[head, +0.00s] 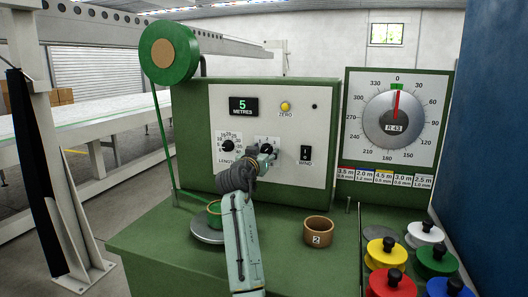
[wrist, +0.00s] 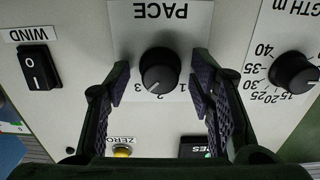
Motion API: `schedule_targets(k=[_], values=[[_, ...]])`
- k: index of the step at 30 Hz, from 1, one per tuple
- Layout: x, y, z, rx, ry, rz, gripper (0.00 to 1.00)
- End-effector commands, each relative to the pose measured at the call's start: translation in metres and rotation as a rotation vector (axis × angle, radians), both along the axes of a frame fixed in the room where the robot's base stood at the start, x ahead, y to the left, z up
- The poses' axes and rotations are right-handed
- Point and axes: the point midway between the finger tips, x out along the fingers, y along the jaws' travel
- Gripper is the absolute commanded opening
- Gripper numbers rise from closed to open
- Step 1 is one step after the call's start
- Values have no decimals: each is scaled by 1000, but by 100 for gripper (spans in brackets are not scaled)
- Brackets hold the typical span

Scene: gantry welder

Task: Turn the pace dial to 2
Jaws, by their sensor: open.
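The black pace dial (wrist: 160,68) is on a white plate (wrist: 185,35) lettered PACE, seen upside down in the wrist view. The numbers 3, 2 and 1 run along its lower side in that view. Its pale pointer mark appears to lie towards 2 and 3; its exact setting is hard to tell. My gripper (wrist: 160,82) is open, with one finger on each side of the dial and visible gaps between. In the head view my gripper (head: 266,156) is in front of the panel and hides most of the dial.
The wind switch (head: 305,153) and length dial (head: 227,146) flank the pace dial. Above are the zero button (head: 285,106) and a display (head: 244,106) reading 5 metres. A brown pot (head: 317,231) marked 2 and a green ring (head: 214,212) stand on the bench below.

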Motion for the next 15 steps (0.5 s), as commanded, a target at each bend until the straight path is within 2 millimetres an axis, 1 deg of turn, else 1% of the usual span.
schedule_targets(k=[4, 15], values=[[0, 0, 0, 0, 0, 0, 49], [0, 0, 0, 0, 0, 0, 24]])
